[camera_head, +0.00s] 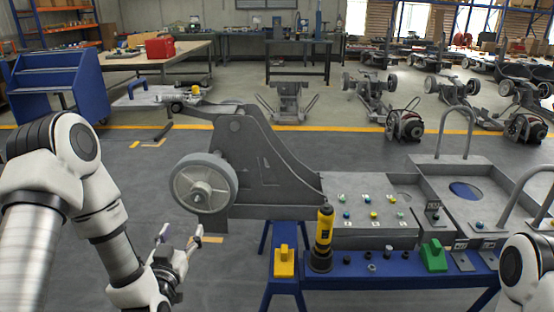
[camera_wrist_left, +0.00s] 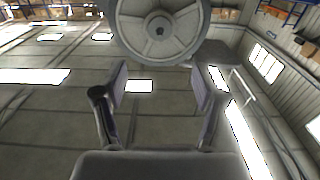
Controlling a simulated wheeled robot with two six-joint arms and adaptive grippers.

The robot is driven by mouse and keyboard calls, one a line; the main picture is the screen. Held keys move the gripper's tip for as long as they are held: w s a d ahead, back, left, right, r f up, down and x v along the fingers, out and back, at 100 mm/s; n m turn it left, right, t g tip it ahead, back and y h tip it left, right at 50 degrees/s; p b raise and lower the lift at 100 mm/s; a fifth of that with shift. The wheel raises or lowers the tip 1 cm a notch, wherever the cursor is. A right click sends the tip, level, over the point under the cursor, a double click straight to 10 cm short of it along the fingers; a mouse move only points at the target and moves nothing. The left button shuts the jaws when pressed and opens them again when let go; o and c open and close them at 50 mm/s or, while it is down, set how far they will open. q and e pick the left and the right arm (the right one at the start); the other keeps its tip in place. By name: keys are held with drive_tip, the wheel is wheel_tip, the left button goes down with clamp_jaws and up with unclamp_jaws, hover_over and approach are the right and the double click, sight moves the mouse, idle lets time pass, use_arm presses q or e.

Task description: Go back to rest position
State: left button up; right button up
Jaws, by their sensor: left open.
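My left gripper (camera_head: 181,234) is open and empty. In the head view it is just below and to the left of the grey wheel (camera_head: 204,184) on the chassis (camera_head: 262,165). In the left wrist view its two fingers (camera_wrist_left: 163,85) stand apart with only floor between them, and the wheel (camera_wrist_left: 158,28) fills the top middle, beyond the fingertips. The fingers appear apart from the wheel. Part of my right arm shows at the lower right of the head view; its gripper is out of view.
A blue-framed bench (camera_head: 400,268) holds the chassis, a yellow-black tool (camera_head: 324,238), a yellow block (camera_head: 284,262), a green block (camera_head: 433,255) and a grey board (camera_head: 350,225) with coloured pieces. A blue cart (camera_head: 57,85) stands far left.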

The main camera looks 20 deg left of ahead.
use_arm(q)
drive_tip(key=s+d+f+m+g+h+p, duration=0.4)
drive_tip(key=s+d+f+g+p, duration=0.25)
drive_tip(key=d+f, duration=0.35)
drive_tip(key=s+f+g, duration=0.3)
drive_tip(key=s+f, duration=0.1)
drive_tip(key=s, duration=0.3)
drive_tip(key=s+d+f+n+g, duration=0.1)
drive_tip(key=s+f+g, duration=0.2)
drive_tip(key=s, duration=0.4)
drive_tip(key=s+f+g+p, duration=0.1)
drive_tip(key=s+f+g, duration=0.3)
drive_tip(key=s, duration=0.3)
drive_tip(key=shift+d+f+n+g+h, duration=0.3)
drive_tip(key=shift+d+f+g, duration=0.05)
drive_tip(key=shift+g, duration=0.2)
drive_tip(key=shift+s, duration=0.1)
